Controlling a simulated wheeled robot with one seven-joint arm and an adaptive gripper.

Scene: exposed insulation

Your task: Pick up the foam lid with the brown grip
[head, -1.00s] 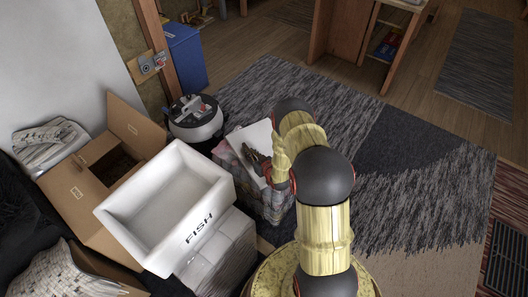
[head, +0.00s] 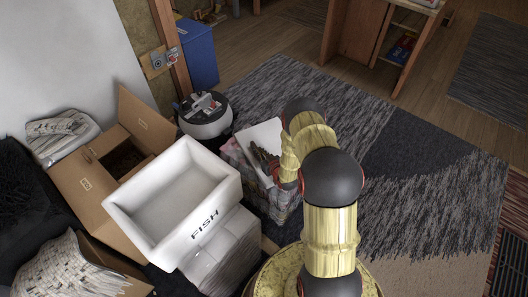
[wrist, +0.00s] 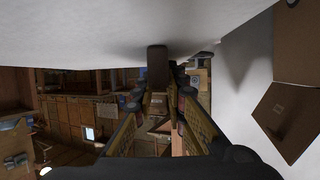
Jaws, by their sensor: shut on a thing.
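The white foam lid (head: 259,135) shows in the head view, tilted, over a plastic-wrapped bundle and partly behind my arm. In the wrist view the lid (wrist: 100,30) fills the top as a broad pale surface. Its brown grip (wrist: 158,66) stands out from it at the fingertips. My gripper (wrist: 160,92) is shut on the brown grip, with a finger on each side. In the head view my gripper (head: 264,160) is a small dark shape against the lid. I cannot tell whether the lid touches the bundle.
A white foam box marked FISH (head: 207,225) stands left of the lid, beside an open cardboard box (head: 85,190). A round black-and-white device (head: 205,122) is behind. The wrapped bundle (head: 283,205) lies under the lid. Carpet (head: 420,205) to the right is clear.

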